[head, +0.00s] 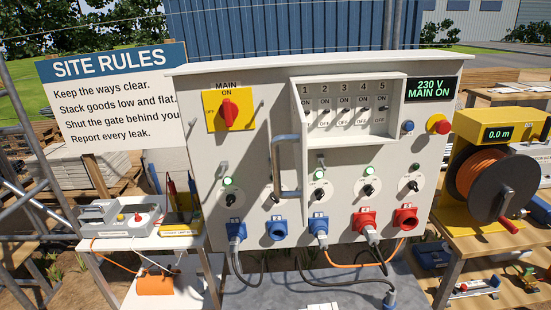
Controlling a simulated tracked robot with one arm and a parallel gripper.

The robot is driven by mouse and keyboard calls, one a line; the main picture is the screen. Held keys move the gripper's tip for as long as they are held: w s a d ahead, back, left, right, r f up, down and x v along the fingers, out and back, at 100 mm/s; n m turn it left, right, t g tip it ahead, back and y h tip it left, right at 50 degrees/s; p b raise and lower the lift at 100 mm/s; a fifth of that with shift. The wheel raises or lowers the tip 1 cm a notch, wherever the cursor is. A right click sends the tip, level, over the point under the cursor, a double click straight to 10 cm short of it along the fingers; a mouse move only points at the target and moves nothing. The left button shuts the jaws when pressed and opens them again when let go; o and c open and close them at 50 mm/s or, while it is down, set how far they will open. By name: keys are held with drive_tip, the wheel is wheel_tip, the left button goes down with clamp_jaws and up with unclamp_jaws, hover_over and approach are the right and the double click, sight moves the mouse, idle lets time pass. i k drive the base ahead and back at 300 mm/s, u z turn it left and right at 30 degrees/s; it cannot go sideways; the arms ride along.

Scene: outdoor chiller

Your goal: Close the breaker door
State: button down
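The breaker door (304,128) is on the front of the white power panel (250,165). It stands open, swung out at the left side of the breaker recess (345,90), and I see it nearly edge-on. A grey loop handle (276,168) sticks out on the door's left side. Inside the recess, several small breaker switches (344,110) numbered 1 to 5 show between ON and OFF marks. Nothing visible touches the door or its handle. My gripper is not in view.
A red main switch (229,109) is left of the door. Plugs and blue and red sockets (277,228) with hanging cables project below. A yellow cable reel (487,165) stands on the right table, and a left table (122,243) holds tools. A sign (115,95) stands back left.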

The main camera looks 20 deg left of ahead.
sight(298, 138)
drive_tip(key=i, duration=0.9)
drive_tip(key=u, duration=0.05)
